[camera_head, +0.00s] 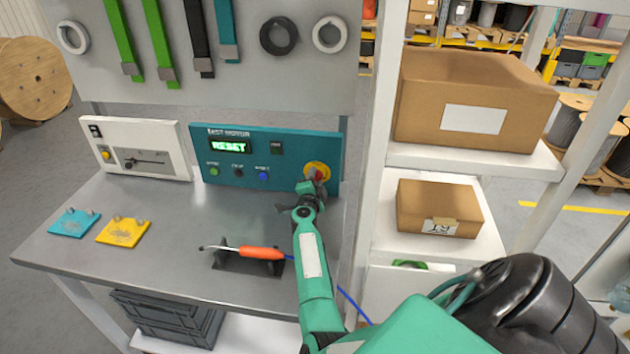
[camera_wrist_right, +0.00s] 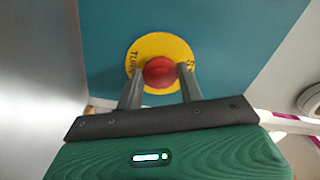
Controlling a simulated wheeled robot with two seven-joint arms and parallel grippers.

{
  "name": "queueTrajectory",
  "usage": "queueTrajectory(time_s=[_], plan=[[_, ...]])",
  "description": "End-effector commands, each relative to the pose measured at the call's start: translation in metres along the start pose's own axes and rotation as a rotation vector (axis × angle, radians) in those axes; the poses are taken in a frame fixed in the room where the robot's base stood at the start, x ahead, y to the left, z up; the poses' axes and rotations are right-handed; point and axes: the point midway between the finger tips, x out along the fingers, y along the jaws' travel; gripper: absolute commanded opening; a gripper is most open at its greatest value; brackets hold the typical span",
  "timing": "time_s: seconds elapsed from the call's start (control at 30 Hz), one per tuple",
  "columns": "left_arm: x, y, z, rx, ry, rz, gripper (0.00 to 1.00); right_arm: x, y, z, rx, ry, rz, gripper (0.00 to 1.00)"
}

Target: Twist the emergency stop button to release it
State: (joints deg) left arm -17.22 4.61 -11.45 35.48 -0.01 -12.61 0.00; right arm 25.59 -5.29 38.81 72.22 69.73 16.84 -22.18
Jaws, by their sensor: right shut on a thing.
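The red emergency stop button (camera_wrist_right: 160,72) sits on a round yellow plate (camera_wrist_right: 138,53) with dark lettering. In the head view the button (camera_head: 318,175) is at the right end of the teal control panel (camera_head: 232,170), partly covered by my right gripper. My right gripper (camera_wrist_right: 160,80) has one finger on each side of the button and is shut on it. The same gripper shows in the head view (camera_head: 312,186) in front of the panel. The panel's display (camera_head: 230,146) reads "RESET" in green. My left gripper is not in view.
An orange-handled tool (camera_head: 262,253) lies in a dark holder on the grey bench (camera_head: 175,225). Teal (camera_head: 75,222) and yellow (camera_head: 122,231) plates lie at left. A white control box (camera_head: 135,148) stands left of the panel. Cardboard boxes (camera_head: 438,207) fill the shelves at right.

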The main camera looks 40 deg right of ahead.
Motion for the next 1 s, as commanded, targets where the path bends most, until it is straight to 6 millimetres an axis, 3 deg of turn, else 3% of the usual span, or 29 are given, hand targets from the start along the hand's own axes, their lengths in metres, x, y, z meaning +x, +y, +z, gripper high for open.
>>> queueTrajectory(time_s=[0.4, 0.93, 0.97, 1.0], plan=[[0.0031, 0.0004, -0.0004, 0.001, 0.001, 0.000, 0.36, 0.0004, 0.0000, -0.0009, 0.193, 0.002, -0.001, 0.15], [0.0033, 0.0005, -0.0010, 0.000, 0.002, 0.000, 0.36, 0.0007, -0.0004, -0.0015, 0.218, 0.003, -0.001, 0.15], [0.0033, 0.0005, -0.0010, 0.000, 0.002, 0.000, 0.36, 0.0007, -0.0004, -0.0015, 0.218, 0.003, -0.001, 0.41], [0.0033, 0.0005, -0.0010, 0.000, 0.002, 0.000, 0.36, 0.0007, -0.0005, -0.0015, 0.218, 0.003, -0.001, 0.49]])
